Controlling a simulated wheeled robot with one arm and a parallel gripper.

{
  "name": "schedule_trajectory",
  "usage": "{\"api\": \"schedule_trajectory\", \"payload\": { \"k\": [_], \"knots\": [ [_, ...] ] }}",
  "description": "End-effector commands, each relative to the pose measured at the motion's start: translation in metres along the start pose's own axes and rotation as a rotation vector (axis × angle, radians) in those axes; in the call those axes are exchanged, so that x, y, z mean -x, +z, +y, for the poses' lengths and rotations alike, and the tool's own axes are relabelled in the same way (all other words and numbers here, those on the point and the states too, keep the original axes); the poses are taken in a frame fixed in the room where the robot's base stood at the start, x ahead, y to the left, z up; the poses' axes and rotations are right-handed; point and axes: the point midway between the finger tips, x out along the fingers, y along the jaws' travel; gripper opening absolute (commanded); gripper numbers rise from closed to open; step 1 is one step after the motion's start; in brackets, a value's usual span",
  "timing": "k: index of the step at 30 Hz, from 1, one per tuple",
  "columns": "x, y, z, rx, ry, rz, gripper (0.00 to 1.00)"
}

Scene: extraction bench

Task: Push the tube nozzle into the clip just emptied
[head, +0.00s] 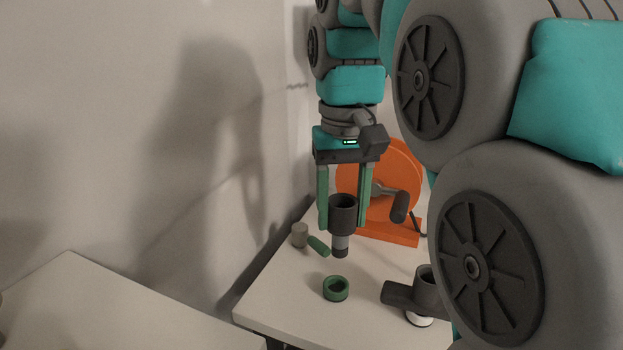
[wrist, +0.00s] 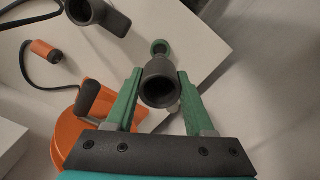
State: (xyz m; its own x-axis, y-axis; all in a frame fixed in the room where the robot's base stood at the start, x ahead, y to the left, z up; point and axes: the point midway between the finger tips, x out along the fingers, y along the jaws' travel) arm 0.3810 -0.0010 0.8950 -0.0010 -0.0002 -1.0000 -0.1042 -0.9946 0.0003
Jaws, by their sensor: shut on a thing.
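My gripper (head: 343,222) is shut on a dark hollow piece (head: 342,208), which looks like the tube nozzle. It is upright, with a wide open top and a narrower grey lower end, and hangs above the bench. In the wrist view I look into its dark mouth (wrist: 160,88) between the green fingers. A green ring (head: 336,290) stands on the bench below and in front of it, apart from it; it also shows in the wrist view (wrist: 159,47). A dark cup with a side arm (head: 428,287) stands to the right. I cannot tell for sure which is the clip.
An orange reel (head: 415,165) with a crank handle stands behind my gripper. A small beige cylinder (head: 300,235) and a green one (head: 319,246) lie near the wall. An orange-tipped cable end (wrist: 45,49) shows in the wrist view. The bench front (head: 300,320) is clear.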

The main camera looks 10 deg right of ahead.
Motion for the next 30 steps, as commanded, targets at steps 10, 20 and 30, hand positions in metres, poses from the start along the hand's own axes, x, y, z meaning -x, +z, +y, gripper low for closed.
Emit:
{"api": "schedule_trajectory", "payload": {
  "k": [10,20,30],
  "knots": [
    [0.0,0.0,0.0,0.0,0.0,0.0,0.0],
    [-0.007,0.001,0.0,0.0,0.0,0.001,0.0],
    [-0.035,0.001,0.0,0.0,0.0,-0.003,0.0]
  ]
}}
